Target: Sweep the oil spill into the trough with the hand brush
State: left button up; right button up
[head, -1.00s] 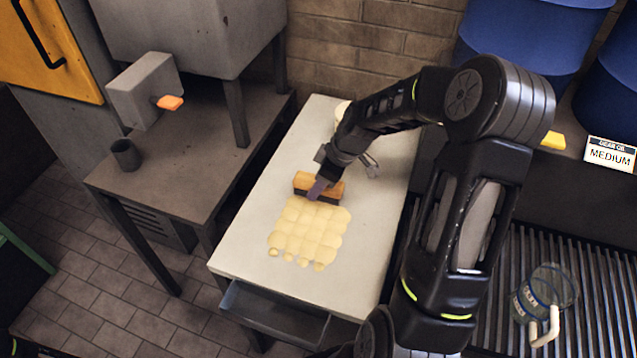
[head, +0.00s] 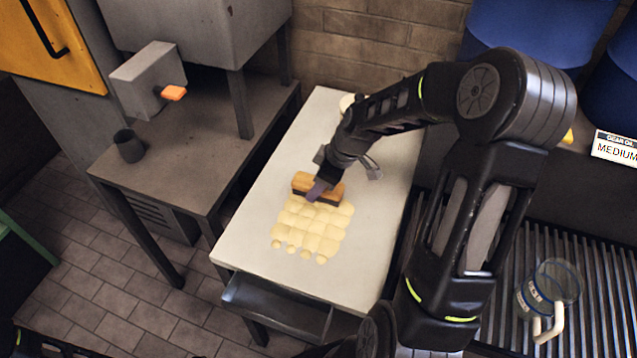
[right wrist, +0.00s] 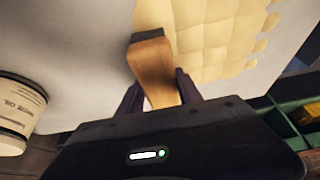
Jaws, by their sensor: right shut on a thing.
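The hand brush (head: 330,190) has a wooden body and dark bristles and is at the far edge of the oil spill on the pale table. My right gripper (head: 318,187) is shut on it; in the right wrist view the wooden handle of the brush (right wrist: 154,75) sits between the two fingers (right wrist: 158,92). The oil spill (head: 310,228) is a pale yellow patch of rounded blobs. It also fills the top of the right wrist view (right wrist: 205,35). The trough (head: 275,305) is grey and hangs along the near edge of the table. My left gripper is out of view.
The pale table (head: 355,265) is bare around the spill. A pale can (head: 347,102) stands at its back, partly behind my arm; the wrist view shows an oil-labelled can (right wrist: 18,110). A grey bench (head: 180,165) with a dark cup (head: 129,146) is left. A glass jug (head: 548,290) stands on the right grating.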

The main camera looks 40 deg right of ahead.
jog(key=shift+a, duration=0.1)
jog(key=shift+s+a+f+b, duration=0.1)
jog(key=shift+s+a+b, duration=0.3)
jog(key=shift+s+a, duration=0.5)
jog(key=shift+a, duration=0.2)
jog(key=shift+a, duration=0.15)
jog(key=shift+s+a, duration=0.8)
jog(key=shift+a, duration=0.3)
jog(key=shift+s+a+f+b, duration=0.1)
jog(key=shift+s+a+b, duration=0.15)
jog(key=shift+s+a, duration=0.35)
jog(key=shift+s+a+b, duration=0.2)
jog(key=shift+s+a, duration=0.15)
jog(key=shift+a, duration=0.3)
jog(key=shift+a, duration=0.1)
